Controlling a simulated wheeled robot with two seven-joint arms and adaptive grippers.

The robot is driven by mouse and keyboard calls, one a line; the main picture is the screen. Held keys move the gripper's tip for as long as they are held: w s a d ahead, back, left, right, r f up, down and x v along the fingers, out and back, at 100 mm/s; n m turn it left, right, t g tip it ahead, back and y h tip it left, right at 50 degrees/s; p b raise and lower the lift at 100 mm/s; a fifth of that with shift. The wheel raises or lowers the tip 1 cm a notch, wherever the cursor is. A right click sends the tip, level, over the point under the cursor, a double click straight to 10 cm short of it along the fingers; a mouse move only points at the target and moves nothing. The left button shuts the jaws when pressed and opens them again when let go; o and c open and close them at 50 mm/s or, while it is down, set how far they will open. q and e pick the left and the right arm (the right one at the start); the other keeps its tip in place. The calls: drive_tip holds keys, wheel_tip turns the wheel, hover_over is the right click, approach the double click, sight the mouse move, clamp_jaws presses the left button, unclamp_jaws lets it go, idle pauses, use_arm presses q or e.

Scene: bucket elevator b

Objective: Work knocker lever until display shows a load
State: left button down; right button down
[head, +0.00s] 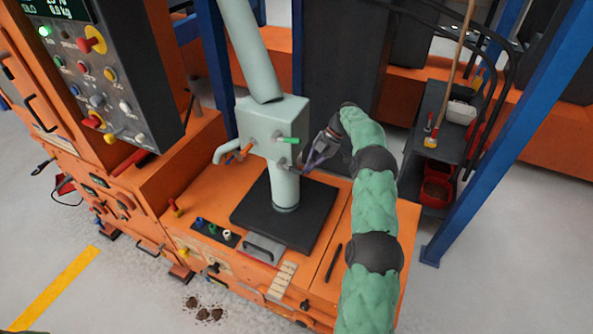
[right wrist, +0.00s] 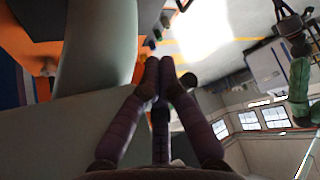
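A pale green box head (head: 272,125) stands on a round post on the orange machine. Short levers stick out of it: a green-tipped one (head: 288,140), an orange-tipped one (head: 240,153) and a small grey one (head: 289,169). I cannot tell which is the knocker lever. My right gripper (head: 308,168) is just right of the box, its tips close to the grey lever; contact is unclear. In the right wrist view its fingers (right wrist: 159,68) meet at the tips, with nothing visible between them. The display (head: 55,9) is cut off at the top left, its digits too small to read.
A control panel (head: 110,80) with coloured knobs and buttons stands at the left. A pale pipe (head: 250,50) rises from the box. A blue post (head: 500,140) and dark shelf (head: 437,140) stand to the right. Dark clumps (head: 204,312) lie on the floor in front.

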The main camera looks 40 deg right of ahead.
drive_tip(key=shift+r, duration=0.1)
drive_tip(key=v, duration=0.7)
drive_tip(key=shift+d+r, duration=0.1)
drive_tip(key=shift+d, duration=0.05)
idle(0.8)
